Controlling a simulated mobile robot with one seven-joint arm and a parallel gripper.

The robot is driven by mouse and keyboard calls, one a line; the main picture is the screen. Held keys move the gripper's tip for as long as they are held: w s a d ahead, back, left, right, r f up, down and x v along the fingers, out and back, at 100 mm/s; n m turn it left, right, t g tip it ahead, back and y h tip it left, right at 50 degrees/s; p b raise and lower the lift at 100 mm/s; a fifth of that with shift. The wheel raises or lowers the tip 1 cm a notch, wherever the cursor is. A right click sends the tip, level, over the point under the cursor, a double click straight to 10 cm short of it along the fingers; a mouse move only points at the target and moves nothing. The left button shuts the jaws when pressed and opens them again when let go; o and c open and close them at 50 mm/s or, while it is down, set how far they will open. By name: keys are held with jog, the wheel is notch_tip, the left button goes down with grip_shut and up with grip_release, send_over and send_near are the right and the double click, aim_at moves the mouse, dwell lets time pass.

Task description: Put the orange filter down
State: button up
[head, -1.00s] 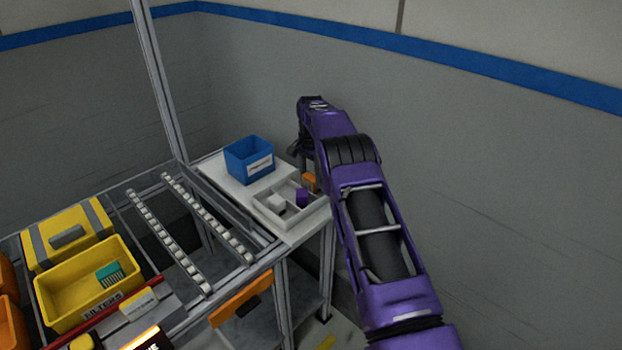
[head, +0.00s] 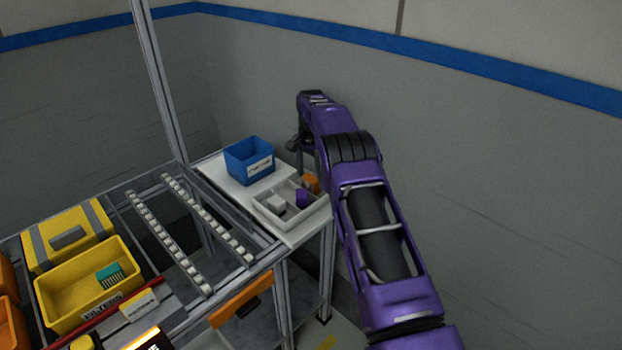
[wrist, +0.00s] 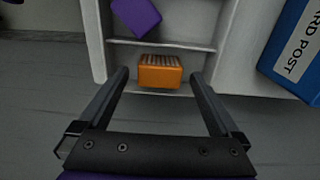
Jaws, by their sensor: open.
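The orange filter (wrist: 160,72) is a small block with a ribbed top. It sits in an end compartment of the white divided tray (wrist: 97,40), and in the head view the filter (head: 313,183) shows partly behind my arm at the tray's far right. My gripper (wrist: 160,75) is open, with one finger on each side of the filter and a visible gap on both sides. In the head view my gripper (head: 303,152) is above the tray's far end, its fingers partly hidden by the arm.
A blue bin (head: 249,160) with a white label stands close beside the tray. A grey wall (head: 480,190) rises behind. Roller rails (head: 205,217) are to the left.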

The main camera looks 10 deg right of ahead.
aim_at(311, 178)
notch_tip(311, 178, up, 10)
jog(key=p, duration=0.1)
jog(key=shift+r, duration=0.1)
